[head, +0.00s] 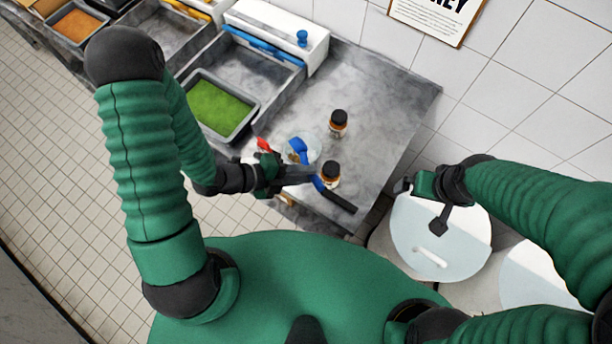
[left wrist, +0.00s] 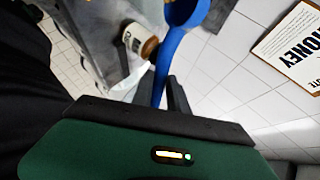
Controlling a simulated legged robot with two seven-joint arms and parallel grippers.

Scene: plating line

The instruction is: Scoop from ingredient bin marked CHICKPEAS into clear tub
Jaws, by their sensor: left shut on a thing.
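My left gripper (head: 300,176) is shut on the handle of a blue scoop (head: 298,146) above the worktop. The scoop's bowl points away from me, and a dark bar in line with its handle stretches toward the near edge. In the left wrist view the scoop (left wrist: 184,12) shows with its handle running down to the fingers. I cannot make out any contents in the bowl. A pale, clear round tub (head: 312,146) seems to stand behind the scoop, partly hidden. No bin label reading CHICKPEAS is legible. My right gripper (head: 421,204) is open and empty at the right.
A bin of green food (head: 220,105) and a bin of orange-brown food (head: 80,26) stand at the left. Two dark-capped jars, one farther back (head: 337,124) and one nearer (head: 330,172), are close to the scoop. The worktop's right part (head: 385,105) is clear. Round white tops (head: 440,235) lie below right.

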